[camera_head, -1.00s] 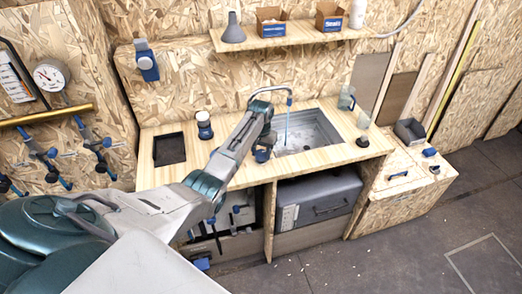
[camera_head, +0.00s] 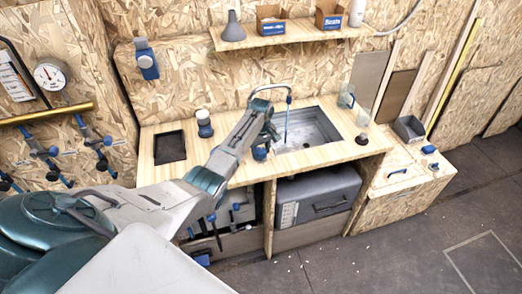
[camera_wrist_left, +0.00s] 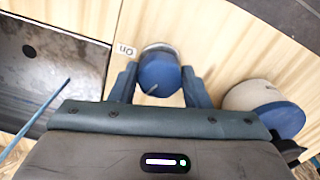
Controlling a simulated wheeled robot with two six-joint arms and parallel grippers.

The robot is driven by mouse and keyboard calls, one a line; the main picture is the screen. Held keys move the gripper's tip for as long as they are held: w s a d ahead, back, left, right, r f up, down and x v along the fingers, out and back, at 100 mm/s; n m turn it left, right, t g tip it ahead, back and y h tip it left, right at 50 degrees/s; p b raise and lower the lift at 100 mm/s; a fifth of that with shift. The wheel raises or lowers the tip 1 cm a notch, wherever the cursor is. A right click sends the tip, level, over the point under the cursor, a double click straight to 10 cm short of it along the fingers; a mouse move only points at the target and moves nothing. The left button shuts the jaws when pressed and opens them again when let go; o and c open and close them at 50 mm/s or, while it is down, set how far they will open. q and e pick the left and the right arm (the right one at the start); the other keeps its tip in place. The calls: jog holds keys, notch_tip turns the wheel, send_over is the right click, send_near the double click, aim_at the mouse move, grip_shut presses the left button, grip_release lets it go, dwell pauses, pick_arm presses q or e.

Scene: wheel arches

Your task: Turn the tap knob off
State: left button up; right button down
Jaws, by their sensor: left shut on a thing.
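The tap knob (camera_wrist_left: 158,75) is round and blue on a pale base, seen in the left wrist view. My left gripper (camera_wrist_left: 160,88) has one dark blue finger on each side of it and is shut on it. A small label reading "On" (camera_wrist_left: 126,50) lies just left of the knob. In the head view my left gripper (camera_head: 262,145) is at the counter, left of the sink (camera_head: 325,133), and the knob is hard to make out. The curved tap spout (camera_head: 272,88) reaches over the sink, with a thin blue water stream (camera_head: 287,124) below it. My right gripper is not in view.
A white and blue container (camera_head: 204,123) stands on the counter left of the gripper; a black tray (camera_head: 169,147) lies further left. Clear cups (camera_head: 346,98) stand right of the sink. A shelf (camera_head: 300,33) hangs above.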

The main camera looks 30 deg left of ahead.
pick_arm(q)
jog(key=shift+n, duration=2.3)
jog(key=o, duration=1)
jog(key=shift+c, duration=0.2)
jog(key=shift+r, duration=0.15)
